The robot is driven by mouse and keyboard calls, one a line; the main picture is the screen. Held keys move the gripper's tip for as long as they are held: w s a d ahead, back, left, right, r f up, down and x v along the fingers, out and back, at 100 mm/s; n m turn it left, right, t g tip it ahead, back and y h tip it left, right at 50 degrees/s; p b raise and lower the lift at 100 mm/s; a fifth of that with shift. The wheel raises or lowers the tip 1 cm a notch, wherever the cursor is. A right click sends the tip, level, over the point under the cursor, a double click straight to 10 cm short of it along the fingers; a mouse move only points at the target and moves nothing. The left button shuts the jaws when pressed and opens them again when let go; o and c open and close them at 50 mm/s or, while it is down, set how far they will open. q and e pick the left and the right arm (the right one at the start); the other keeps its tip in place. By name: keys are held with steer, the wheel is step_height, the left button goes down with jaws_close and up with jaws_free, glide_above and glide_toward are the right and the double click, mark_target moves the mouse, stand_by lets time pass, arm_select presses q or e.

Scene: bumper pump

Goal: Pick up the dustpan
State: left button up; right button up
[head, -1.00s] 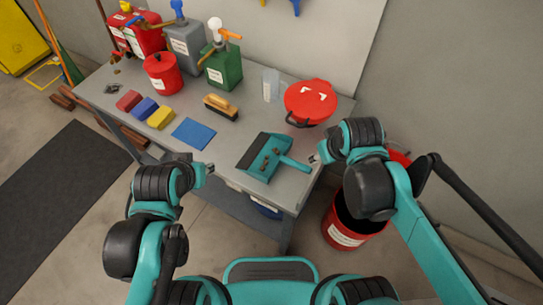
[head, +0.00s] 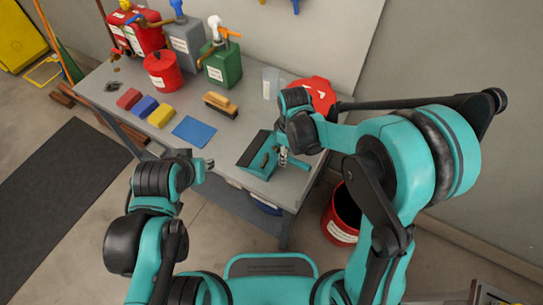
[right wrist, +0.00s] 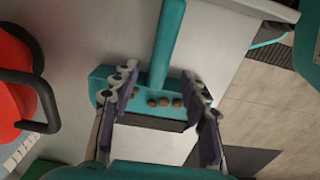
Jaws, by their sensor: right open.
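The teal dustpan (head: 258,158) with a dark front lip lies on the grey workbench. In the right wrist view the dustpan (right wrist: 164,48) shows its handle running up the picture, and several small brown lumps sit in its pan. My right gripper (head: 285,158) is over the handle side of the dustpan and hides part of the handle. In the right wrist view my right gripper (right wrist: 164,106) is open and empty, its fingers apart across the pan area. Whether they touch it I cannot tell. My left gripper (head: 209,164) is by the bench's front edge, away from the dustpan; its jaws are unclear.
A red lidded container (head: 318,92) stands behind my right arm. A blue cloth (head: 193,131), a brush (head: 221,105) and coloured sponges (head: 160,115) lie left of the dustpan. The grey workbench (head: 225,160) ends close in front; a red bucket (head: 341,222) stands on the floor.

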step_height(320, 180, down, 5)
steer(key=shift+w+d+r+b, duration=0.1)
steer(key=shift+b, duration=0.85)
steer(key=shift+r, duration=0.1)
steer(key=shift+c, duration=1.3)
jaws_close()
